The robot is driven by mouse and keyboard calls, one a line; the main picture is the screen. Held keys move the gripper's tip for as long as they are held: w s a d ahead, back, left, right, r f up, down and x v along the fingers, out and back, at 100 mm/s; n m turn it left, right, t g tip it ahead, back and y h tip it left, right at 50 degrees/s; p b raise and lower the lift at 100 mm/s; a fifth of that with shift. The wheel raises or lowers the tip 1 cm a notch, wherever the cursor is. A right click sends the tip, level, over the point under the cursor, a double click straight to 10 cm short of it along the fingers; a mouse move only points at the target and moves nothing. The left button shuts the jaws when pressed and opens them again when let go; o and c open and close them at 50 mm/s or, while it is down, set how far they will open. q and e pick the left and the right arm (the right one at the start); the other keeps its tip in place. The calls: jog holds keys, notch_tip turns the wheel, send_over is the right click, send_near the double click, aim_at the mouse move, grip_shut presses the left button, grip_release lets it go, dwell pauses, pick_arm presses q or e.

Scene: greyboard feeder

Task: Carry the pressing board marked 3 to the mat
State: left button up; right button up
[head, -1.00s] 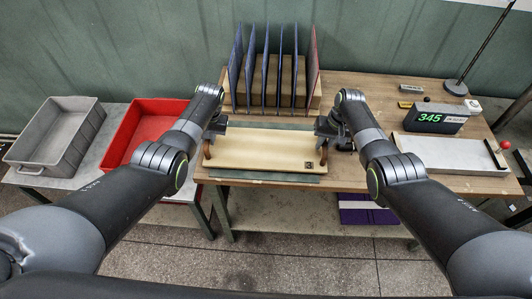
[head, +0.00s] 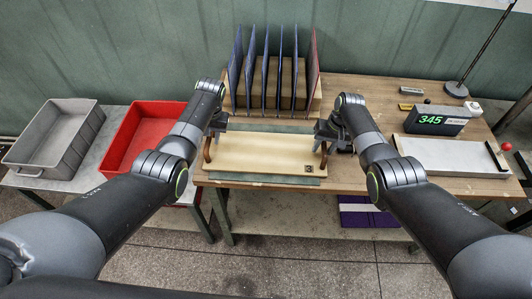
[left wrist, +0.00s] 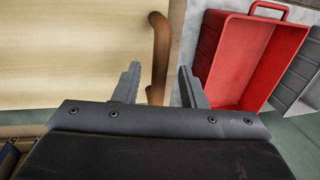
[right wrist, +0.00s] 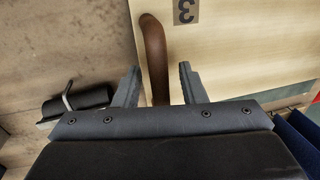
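The pale wooden pressing board (head: 262,153) with a dark 3 label lies flat over the green mat (head: 265,181), whose front and back strips show in the head view. The board also fills much of the left wrist view (left wrist: 70,45) and right wrist view (right wrist: 255,55). It has a brown handle at each end, the left one (left wrist: 160,45) and the right one (right wrist: 154,50). My left gripper (head: 214,131) is open above the left handle, with a gap on both sides. My right gripper (head: 325,136) is open above the right handle in the same way.
A rack (head: 285,93) of upright blue boards and one red board stands behind the mat. A red bin (head: 125,150) and a grey bin (head: 45,155) stand on the left.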

jog(key=shift+r, duration=0.15)
pick_arm(q)
notch_tip(320, 180, up, 9)
jog(key=d, duration=0.1)
jog(key=shift+d, duration=0.35)
pick_arm(e)
notch_tip(320, 180, up, 12)
jog(key=d, duration=0.2)
jog(key=shift+d+f, duration=0.2)
